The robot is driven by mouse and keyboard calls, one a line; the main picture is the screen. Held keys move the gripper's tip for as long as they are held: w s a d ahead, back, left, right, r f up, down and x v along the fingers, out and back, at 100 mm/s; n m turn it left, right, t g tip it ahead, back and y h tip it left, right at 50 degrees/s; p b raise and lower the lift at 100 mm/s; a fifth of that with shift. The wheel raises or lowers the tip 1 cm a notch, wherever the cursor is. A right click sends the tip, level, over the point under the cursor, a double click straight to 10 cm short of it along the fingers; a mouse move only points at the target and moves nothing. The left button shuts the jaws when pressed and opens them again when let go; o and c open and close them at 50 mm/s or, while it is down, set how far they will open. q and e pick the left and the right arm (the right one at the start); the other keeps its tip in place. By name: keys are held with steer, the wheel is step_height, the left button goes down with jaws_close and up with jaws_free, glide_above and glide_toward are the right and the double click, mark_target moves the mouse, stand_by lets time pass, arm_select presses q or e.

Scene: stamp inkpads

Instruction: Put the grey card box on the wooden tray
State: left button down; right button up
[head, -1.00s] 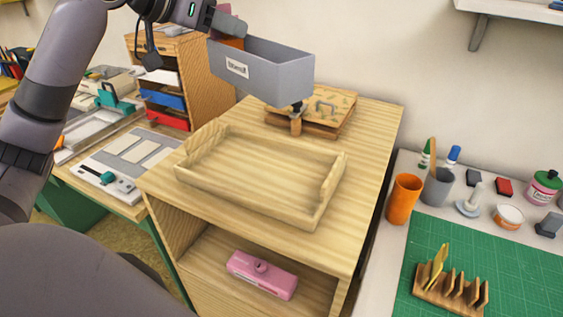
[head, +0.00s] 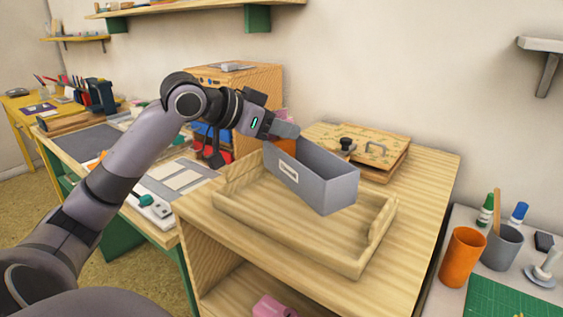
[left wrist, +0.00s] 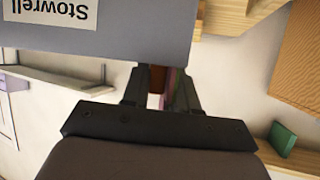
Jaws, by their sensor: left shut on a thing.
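The grey card box (head: 312,180), open at the top with a white label, is over the wooden tray (head: 287,240). Its underside is close to the tray floor; I cannot tell whether they touch. My left gripper (head: 284,131) is shut on the box's far left end wall. In the left wrist view the box (left wrist: 140,38) fills the top, its "Stowrell" label upside down, with the gripper fingers (left wrist: 160,92) at its edge. The tray rests on the wooden cabinet top (head: 425,190), partly hidden by the box. My right gripper is out of view.
A drawer unit (head: 245,80) stands at the back left. An orange cup (head: 462,260) and a grey cup (head: 501,248) stand at the right. A pink object (head: 272,307) is on the shelf below.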

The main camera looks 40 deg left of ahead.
mark_target(269, 149)
arm_select(q)
steer(key=shift+f+b, duration=0.6)
steer(key=shift+f, duration=2.05)
steer(key=shift+f, duration=0.15)
steer(key=c, duration=0.9)
jaws_free()
steer(key=shift+o, duration=0.2)
steer(key=v, duration=1.2)
steer(key=shift+b, duration=0.3)
steer(key=shift+a, duration=0.1)
